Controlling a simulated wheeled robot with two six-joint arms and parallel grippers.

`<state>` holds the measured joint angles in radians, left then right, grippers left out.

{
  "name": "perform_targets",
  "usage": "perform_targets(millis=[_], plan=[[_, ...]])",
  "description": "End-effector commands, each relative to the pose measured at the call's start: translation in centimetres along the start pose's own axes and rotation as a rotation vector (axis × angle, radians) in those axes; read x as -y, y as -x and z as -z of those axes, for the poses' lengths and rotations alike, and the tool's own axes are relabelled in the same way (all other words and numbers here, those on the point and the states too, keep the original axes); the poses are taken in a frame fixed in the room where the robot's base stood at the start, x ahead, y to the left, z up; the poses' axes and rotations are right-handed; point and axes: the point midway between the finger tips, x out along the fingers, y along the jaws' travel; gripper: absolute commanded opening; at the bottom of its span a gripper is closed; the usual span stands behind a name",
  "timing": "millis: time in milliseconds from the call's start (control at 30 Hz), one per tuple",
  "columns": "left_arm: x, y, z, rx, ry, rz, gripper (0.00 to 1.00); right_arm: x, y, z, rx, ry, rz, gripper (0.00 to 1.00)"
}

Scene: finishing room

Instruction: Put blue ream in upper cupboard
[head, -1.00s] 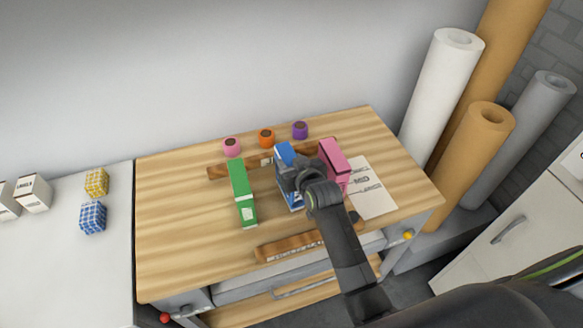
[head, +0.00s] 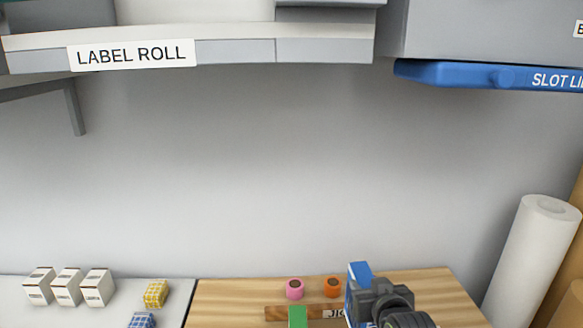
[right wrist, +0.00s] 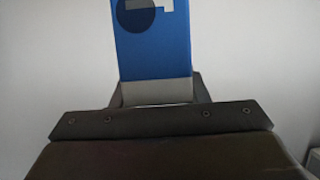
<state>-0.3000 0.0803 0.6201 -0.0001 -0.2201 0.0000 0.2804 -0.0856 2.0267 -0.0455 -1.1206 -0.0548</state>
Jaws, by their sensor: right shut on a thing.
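The blue ream (head: 359,272) is at the bottom of the head view, standing upright with my right gripper (head: 368,291) in front of it. My right gripper is shut on it, and the arm hides much of it. In the right wrist view the blue ream (right wrist: 153,45) rises from between the jaws of the gripper (right wrist: 156,97), against a plain pale wall. The underside of a blue wall unit marked "SLOT LI..." (head: 480,75) shows at the upper right of the head view. No cupboard can be told for certain. My left gripper is not in view.
A shelf labelled "LABEL ROLL" (head: 230,50) crosses the upper left. A green box (head: 298,317), pink roll (head: 294,288) and orange roll (head: 332,286) are on the wooden bench (head: 232,292). White boxes (head: 67,287) stand left; a tall white roll (head: 530,265) stands right.

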Motion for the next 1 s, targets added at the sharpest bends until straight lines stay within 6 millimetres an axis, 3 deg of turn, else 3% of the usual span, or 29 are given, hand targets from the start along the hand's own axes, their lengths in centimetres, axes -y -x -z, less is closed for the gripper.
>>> perform_targets(millis=[33, 200, 500, 700, 1000], plan=[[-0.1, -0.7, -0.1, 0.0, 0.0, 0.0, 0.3, -0.1, 1.0, 1.3, -0.019, 0.002, -0.006, 0.0], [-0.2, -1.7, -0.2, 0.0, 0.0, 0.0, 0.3, -0.7, 4.7, 3.9, -0.018, -0.004, -0.031, 0.0], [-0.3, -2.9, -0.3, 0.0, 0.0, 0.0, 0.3, -1.4, 9.9, 5.6, -0.013, -0.032, -0.064, 0.0], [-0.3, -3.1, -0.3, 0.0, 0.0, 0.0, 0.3, -1.5, 11.2, 5.7, -0.009, -0.041, -0.071, 0.0], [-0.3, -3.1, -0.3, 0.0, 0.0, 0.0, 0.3, -1.5, 11.3, 5.8, -0.007, -0.042, -0.072, 0.0]])
